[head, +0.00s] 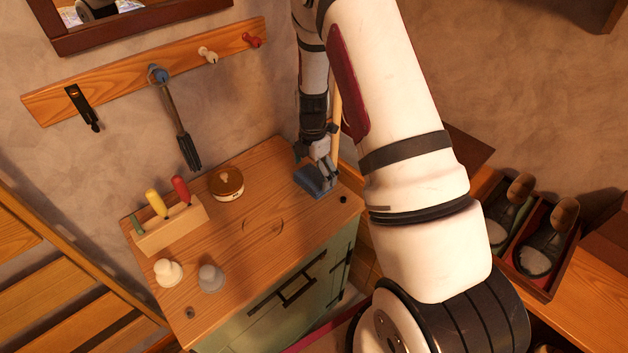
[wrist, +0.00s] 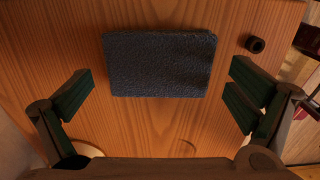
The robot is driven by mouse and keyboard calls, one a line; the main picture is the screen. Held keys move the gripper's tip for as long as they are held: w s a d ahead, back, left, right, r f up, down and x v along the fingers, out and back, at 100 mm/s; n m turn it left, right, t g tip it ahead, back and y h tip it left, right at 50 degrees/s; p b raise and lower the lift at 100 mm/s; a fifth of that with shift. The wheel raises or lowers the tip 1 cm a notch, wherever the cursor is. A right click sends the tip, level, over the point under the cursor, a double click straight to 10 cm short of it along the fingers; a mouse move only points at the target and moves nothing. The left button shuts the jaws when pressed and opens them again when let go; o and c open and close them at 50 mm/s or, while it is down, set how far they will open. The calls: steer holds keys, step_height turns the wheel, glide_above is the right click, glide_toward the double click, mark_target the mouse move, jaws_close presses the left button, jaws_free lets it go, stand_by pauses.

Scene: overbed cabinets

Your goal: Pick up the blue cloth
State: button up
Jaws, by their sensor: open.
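The blue cloth (wrist: 160,62) lies flat and folded on the wooden cabinet top, seen at the upper middle of the wrist view. In the head view the cloth (head: 313,181) is near the back right of the top, partly hidden by my gripper. My gripper (head: 328,172) is above the cloth. In the wrist view my gripper (wrist: 160,92) is open and empty, with one finger to each side of the cloth and wood visible between. I cannot tell the exact height above it.
The cabinet top (head: 265,255) also holds a round lidded tin (head: 226,184), a wooden block with coloured handles (head: 170,225), a white knob-shaped piece (head: 168,272) and a grey one (head: 211,278). A small dark ring (wrist: 255,44) lies right of the cloth. A peg rail (head: 130,80) hangs behind.

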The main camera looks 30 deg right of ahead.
steer(key=shift+f, duration=0.75)
steer(key=shift+c, duration=0.2)
steer(key=c, duration=0.9)
steer(key=shift+r, duration=0.15)
